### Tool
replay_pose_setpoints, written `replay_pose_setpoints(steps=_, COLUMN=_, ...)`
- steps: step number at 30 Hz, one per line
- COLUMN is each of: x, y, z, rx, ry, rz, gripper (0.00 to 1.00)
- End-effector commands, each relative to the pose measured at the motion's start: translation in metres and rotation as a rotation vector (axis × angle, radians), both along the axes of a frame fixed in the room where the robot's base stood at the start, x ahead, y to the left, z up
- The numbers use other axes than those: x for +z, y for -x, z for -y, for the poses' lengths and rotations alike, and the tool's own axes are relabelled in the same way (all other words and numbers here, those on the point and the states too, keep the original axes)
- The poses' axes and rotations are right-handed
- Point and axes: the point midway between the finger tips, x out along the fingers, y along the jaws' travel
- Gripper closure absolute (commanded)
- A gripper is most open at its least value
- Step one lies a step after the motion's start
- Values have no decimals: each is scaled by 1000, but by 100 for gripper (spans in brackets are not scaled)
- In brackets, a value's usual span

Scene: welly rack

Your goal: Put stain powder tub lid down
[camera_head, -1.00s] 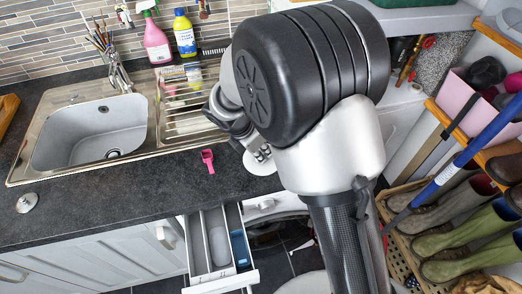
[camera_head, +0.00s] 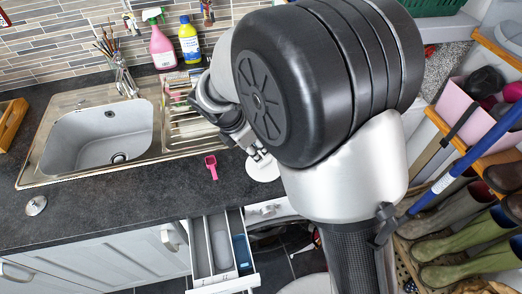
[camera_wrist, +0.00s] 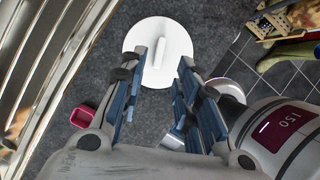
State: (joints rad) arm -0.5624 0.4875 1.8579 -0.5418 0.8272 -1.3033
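The white round lid (camera_head: 264,168) lies flat on the dark worktop near its front edge, right of the pink scoop. In the wrist view the lid (camera_wrist: 176,72) shows its raised white bar handle (camera_wrist: 157,56) on top. My gripper (camera_head: 257,153) is just above the lid in the head view. In the wrist view my gripper (camera_wrist: 163,68) has its two blue-padded fingers spread apart, with a clear gap between them. The fingers hold nothing. The tub itself cannot be made out for certain.
The pink scoop (camera_head: 211,166) lies on the worktop left of the lid. A sink (camera_head: 102,137) with a drainer is behind and left. An open drawer (camera_head: 223,245) sticks out below the worktop. Boots (camera_head: 455,242) stand on a rack at right.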

Motion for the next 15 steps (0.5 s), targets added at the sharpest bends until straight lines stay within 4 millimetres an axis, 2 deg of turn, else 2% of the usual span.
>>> replay_pose_setpoints(steps=1, x=13, y=2, z=-4, rx=2, ry=-1, rz=3, gripper=70)
replay_pose_setpoints(steps=6, x=34, y=8, z=-11, rx=0, ry=-1, rz=1, gripper=70)
replay_pose_setpoints(steps=15, x=42, y=11, z=-14, rx=-1, ry=0, rz=0, gripper=70)
